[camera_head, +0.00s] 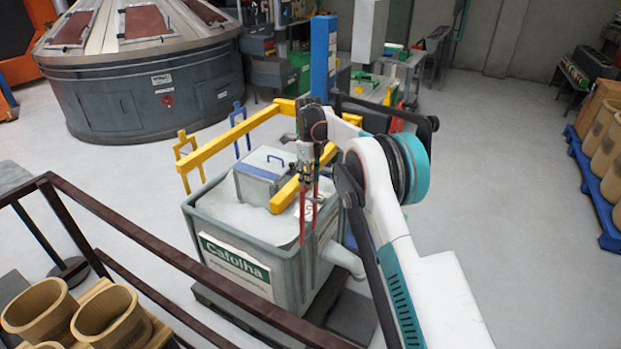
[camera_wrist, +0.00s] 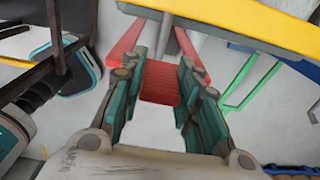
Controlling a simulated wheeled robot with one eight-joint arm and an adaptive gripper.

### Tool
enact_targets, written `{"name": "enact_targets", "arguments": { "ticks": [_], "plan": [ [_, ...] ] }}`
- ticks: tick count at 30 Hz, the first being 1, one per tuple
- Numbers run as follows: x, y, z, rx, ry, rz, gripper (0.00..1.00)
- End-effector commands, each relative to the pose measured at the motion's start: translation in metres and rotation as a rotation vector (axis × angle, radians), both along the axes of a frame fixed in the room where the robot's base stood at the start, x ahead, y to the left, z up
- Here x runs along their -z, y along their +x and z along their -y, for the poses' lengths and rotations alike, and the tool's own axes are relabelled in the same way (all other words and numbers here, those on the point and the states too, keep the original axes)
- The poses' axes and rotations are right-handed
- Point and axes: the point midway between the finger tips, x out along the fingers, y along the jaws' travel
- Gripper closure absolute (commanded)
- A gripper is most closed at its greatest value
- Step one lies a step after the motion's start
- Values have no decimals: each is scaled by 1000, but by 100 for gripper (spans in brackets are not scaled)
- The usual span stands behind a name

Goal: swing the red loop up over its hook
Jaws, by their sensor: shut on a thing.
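The red loop (camera_wrist: 160,86) shows in the wrist view as a flat red cross-piece between my fingers, with two red side strips running away under a yellow bar (camera_wrist: 235,22). My gripper (camera_wrist: 162,78) is shut on the loop. In the head view my gripper (camera_head: 308,172) points down at the front right of the grey tub (camera_head: 313,262). Thin red strips of the loop (camera_head: 302,217) hang there at the tub's rim. The yellow bar (camera_head: 286,196) ends just left of my gripper. I cannot make out the red loop's hook.
A grey lidded box (camera_head: 262,180) with a blue handle sits in the tub. The yellow frame (camera_head: 150,150) reaches over the tub. A dark railing (camera_head: 150,245) crosses the front left. A blue post (camera_head: 323,60) stands behind. Open floor (camera_head: 480,200) lies at the right.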

Motion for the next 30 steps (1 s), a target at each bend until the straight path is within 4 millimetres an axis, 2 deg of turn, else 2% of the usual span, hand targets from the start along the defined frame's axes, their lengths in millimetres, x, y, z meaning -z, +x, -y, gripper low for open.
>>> {"name": "enact_targets", "arguments": {
  "ticks": [2,3,5,14,19,23,30],
  "plan": [
    [2,0,-2,-2,4,0,100],
    [2,0,-2,-2,4,0,61],
    [2,0,-2,-2,3,-1,50],
    [1,0,-1,-1,1,0,50],
    [-10,0,-1,-1,1,0,50],
    [-32,0,-1,-1,1,0,50],
    [-81,0,-1,-1,1,0,50]
  ]
}}
